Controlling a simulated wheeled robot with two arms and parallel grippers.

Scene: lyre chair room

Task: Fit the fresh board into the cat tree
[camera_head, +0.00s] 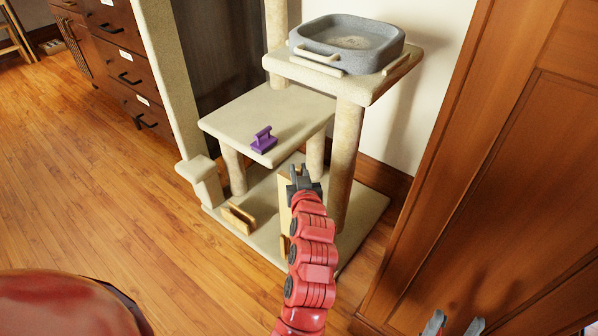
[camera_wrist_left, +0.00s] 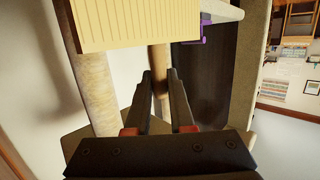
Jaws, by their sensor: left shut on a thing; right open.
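The cat tree (camera_head: 265,112) has beige shelves, pale posts and a wide base. My left gripper (camera_head: 300,172) is in front of its lower bay, below the middle shelf. It is shut on the pale board (camera_head: 284,205), which stands upright beside the fingers. The wrist view shows the board's ribbed yellow face (camera_wrist_left: 140,22) across the top; the exact grip contact is unclear. A purple handled piece (camera_head: 263,140) sits at the middle shelf's front edge and shows partly in the wrist view (camera_wrist_left: 205,30). My right gripper (camera_head: 456,325) is open and empty at the bottom right.
A grey basin (camera_head: 347,40) stands on the upper shelf. A wood-edged piece (camera_head: 238,217) is at the base's front left. A wooden door or cabinet (camera_head: 500,170) rises at right. A red round top (camera_head: 65,305) is at lower left. The floor at left is clear.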

